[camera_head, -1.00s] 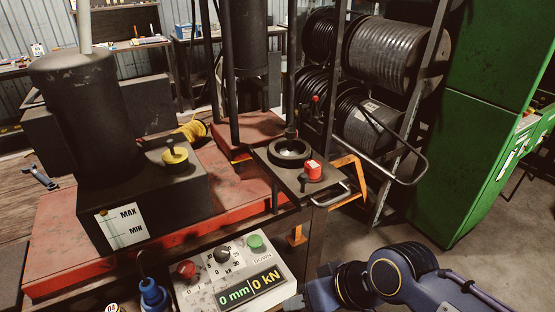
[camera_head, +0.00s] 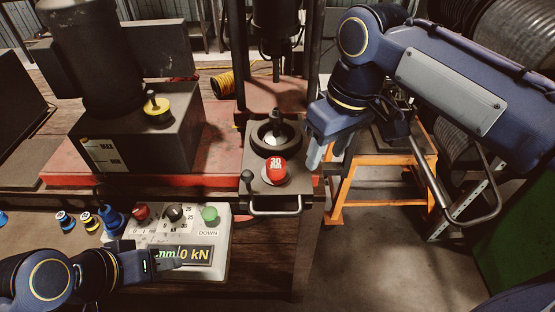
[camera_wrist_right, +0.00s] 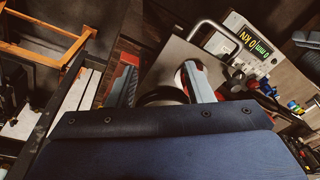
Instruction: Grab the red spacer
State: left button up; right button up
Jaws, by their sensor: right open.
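The red spacer (camera_head: 275,169), marked "30", sits on the plate of the press in front of the round black die ring (camera_head: 274,138) in the head view. My right gripper (camera_head: 323,150) hangs just right of the spacer, fingers pointing down, apart from it. In the right wrist view my right gripper (camera_wrist_right: 162,84) is open, with its two fingers spread. One finger partly hides what lies near the spacer there. My left gripper (camera_head: 172,262) is low on the left, over the lower edge of the control box; its finger opening is unclear.
The control box (camera_head: 217,237) with red, black and green knobs stands front left of the plate. A metal handle (camera_head: 274,212) sticks out at the plate's front. An orange stand (camera_head: 385,204) is at the right. Several small coloured parts lie left of the box.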

notch_tip(320, 180, up, 2)
jog(key=n+h, duration=0.1)
jog(key=n, duration=0.1)
send_over(276, 163)
jog(key=shift+s+d+g+p, duration=0.3)
jog(key=shift+s+g, duration=0.05)
jog(key=shift+g, duration=0.05)
jog(key=shift+a+f+h, duration=0.1)
jog(key=shift+a+h, duration=0.1)
jog(key=shift+h, duration=0.1)
jog(key=f, duration=0.7)
jog(key=shift+w+a+f, duration=0.1)
jog(key=shift+w+f, duration=0.15)
jog(key=shift+w, duration=0.1)
jog(key=c, duration=0.9)
